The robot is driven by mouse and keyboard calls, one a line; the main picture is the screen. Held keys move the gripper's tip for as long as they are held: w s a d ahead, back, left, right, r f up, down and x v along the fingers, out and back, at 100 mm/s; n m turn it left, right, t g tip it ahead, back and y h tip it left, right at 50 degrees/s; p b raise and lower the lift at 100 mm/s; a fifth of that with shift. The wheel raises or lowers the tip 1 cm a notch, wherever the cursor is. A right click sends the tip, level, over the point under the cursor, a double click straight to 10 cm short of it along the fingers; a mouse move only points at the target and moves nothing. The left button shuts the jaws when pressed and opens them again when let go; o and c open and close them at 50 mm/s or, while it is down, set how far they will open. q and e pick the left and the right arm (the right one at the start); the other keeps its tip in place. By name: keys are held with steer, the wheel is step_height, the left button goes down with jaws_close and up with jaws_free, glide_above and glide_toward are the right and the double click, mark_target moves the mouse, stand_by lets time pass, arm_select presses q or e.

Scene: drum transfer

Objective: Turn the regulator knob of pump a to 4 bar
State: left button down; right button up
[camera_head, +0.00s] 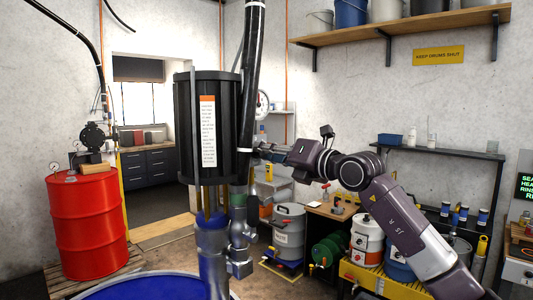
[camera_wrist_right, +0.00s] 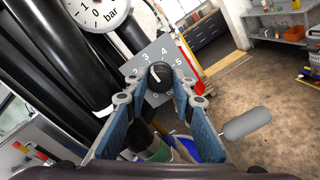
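The regulator knob (camera_wrist_right: 161,75) of the pump is black with a white pointer. It sits on a grey scale plate (camera_wrist_right: 140,72) where 3, 4 and 5 can be read. The pointer aims up and left, near the 3 side. My right gripper (camera_wrist_right: 162,79) has its two blue-padded fingers on either side of the knob, which fills the space between the tips; it appears shut on it. In the head view my right gripper (camera_head: 266,151) reaches the black pump (camera_head: 182,130) from the right. The knob is hidden there. My left gripper is not in view.
A round bar gauge (camera_wrist_right: 98,11) sits close above the scale plate; it also shows in the head view (camera_head: 262,104). Thick black hoses (camera_head: 254,60) run beside the pump. A blue drum (camera_head: 150,288) stands below and a red drum (camera_head: 86,230) at the left.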

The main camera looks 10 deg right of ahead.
jaws_close()
steer(key=shift+f, duration=0.1)
steer(key=shift+m+b, duration=1.7)
steer(key=shift+m, duration=2.5)
